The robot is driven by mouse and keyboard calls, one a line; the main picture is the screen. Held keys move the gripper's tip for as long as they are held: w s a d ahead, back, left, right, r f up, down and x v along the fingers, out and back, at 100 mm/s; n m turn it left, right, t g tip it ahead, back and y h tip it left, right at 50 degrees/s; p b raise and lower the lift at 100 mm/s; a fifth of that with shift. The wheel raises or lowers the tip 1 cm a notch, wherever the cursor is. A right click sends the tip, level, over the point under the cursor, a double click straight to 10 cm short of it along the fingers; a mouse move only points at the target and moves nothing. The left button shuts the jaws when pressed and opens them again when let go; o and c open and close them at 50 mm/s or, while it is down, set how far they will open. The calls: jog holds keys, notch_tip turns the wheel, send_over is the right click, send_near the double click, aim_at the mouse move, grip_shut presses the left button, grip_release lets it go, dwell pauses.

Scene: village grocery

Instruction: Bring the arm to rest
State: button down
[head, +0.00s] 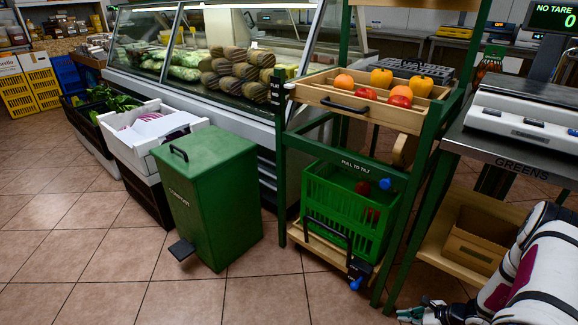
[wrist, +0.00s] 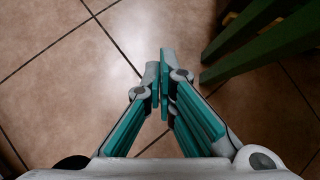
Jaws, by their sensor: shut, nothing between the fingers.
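My gripper (wrist: 163,85) points down at the tiled floor in the wrist view, its teal-padded fingers together with nothing between them. In the head view my gripper (head: 412,314) shows low at the bottom right, partly cut off by the frame edge. My white arm (head: 535,270) hangs beside the scale table at the right edge. The gripper is near the foot of the green rack (head: 432,165), apart from it as far as I can see.
Green rack legs (wrist: 255,45) stand close on the right in the wrist view. The tiled floor (head: 80,245) is clear at left.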

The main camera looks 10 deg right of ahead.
jog(key=w+a+r+n+y, duration=0.15)
jog(key=w+r+n, duration=0.4)
jog(key=r, duration=0.85)
jog(key=w+a+r+n+g, duration=0.1)
jog(key=w+a+r+n, duration=0.3)
jog(key=r, duration=0.6)
jog(key=a+r+n+g, duration=0.2)
jog(key=a+r, duration=0.4)
jog(key=r, duration=0.4)
jog(key=s+a+r+n+g+h, duration=0.15)
jog(key=s+a+r+n, duration=0.25)
jog(key=s+a+r, duration=0.5)
jog(key=s+a+r+n+g, duration=0.2)
jog(key=s+a+r+n, duration=0.35)
jog(key=a+r, duration=0.4)
jog(key=s+d+r+n+h, duration=0.1)
jog(key=s+r+n+h, duration=0.15)
jog(key=s, duration=0.75)
jog(key=s+d+r+n+h, duration=0.1)
jog(key=s+r+n+h, duration=0.15)
jog(key=s, duration=0.75)
notch_tip(320, 180, up, 32)
jog(key=t+p, duration=0.4)
jog(key=p, duration=2.7)
jog(key=shift+r+n, duration=0.25)
jog(key=shift+n, duration=0.05)
